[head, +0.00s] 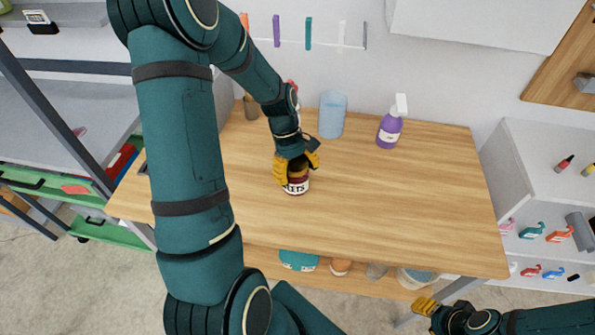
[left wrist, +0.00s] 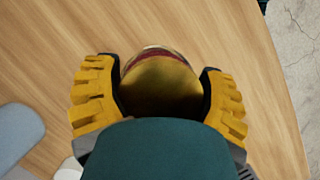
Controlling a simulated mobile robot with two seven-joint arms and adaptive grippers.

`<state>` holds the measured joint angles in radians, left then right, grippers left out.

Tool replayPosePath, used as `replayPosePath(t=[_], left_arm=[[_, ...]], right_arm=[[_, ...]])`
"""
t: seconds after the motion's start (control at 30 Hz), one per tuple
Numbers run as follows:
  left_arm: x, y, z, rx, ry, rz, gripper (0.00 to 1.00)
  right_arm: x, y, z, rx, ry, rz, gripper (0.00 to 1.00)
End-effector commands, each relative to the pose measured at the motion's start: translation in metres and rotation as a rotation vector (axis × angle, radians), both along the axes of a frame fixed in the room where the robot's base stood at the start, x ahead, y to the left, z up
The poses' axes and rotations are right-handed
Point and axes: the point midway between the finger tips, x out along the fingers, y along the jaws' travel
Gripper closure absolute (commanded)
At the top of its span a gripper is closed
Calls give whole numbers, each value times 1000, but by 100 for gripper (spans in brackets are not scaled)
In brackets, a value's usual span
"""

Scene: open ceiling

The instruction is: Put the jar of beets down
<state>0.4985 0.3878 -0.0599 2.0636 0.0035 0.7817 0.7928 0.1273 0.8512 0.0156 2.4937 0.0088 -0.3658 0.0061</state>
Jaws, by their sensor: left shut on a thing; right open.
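The jar of beets (head: 297,185) is dark with a white label on which the letters "ETS" show. It is upright at the wooden table (head: 400,215), near its middle; I cannot tell whether its base touches the top. My left gripper (head: 295,168) is shut on the jar from above. In the left wrist view the jar's gold lid (left wrist: 160,84) sits between the two yellow fingers (left wrist: 160,95). My right gripper (head: 425,305) is open and empty, low at the right, in front of the table's front edge.
A clear blue container (head: 332,114) and a purple spray bottle (head: 390,128) stand at the table's back. A shelf under the table holds several items, including a teal one (head: 298,260). The table's right half is clear. A white shelf unit (head: 545,150) stands at the right.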

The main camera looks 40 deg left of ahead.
Motion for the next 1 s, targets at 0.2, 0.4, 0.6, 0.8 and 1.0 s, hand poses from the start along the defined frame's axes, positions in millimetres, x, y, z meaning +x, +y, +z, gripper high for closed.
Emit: replayPosePath(t=[0.2,0.4,0.6,0.8,1.0], left_arm=[[0,0,-2,0,-1,-1,69],[0,0,-1,0,0,0,0],[0,0,1,0,0,0,0],[3,9,23,2,-3,1,0],[7,24,61,2,-4,0,0]], right_arm=[[0,0,-1,0,1,0,53],[0,0,-1,0,1,0,53],[0,0,1,0,0,0,53],[1,0,5,0,-3,-2,53],[4,-1,12,-2,-9,-7,53]])
